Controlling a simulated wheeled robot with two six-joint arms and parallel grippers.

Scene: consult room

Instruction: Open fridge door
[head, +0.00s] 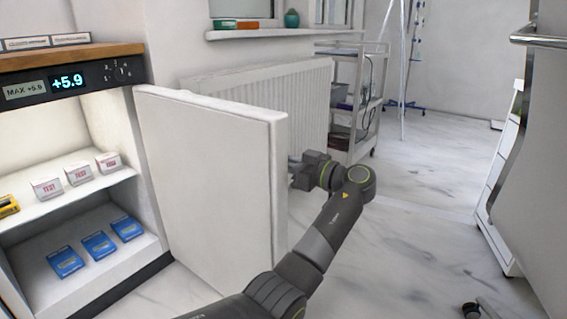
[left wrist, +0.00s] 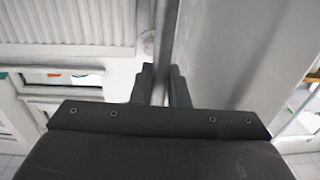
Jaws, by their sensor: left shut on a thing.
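The fridge (head: 118,130) stands at the left with its lit inside showing. Its white door (head: 208,185) is swung wide open on the right-hand side of the fridge, inner face toward me. My left gripper (head: 298,172) is at the free edge of the door, partly hidden behind it. In the left wrist view the fingers (left wrist: 160,78) are shut on a dark upright bar (left wrist: 165,35), which looks like the door handle, beside the door's grey face (left wrist: 222,55). The handle is hidden in the head view. My right gripper is not in view.
Inside the fridge are white test boxes (head: 79,174) above blue boxes (head: 98,244). A radiator (head: 250,95) is behind the door. A wheeled trolley (head: 345,118) stands at the back, a white cabinet (head: 500,180) at the right. The middle floor (head: 425,190) is clear.

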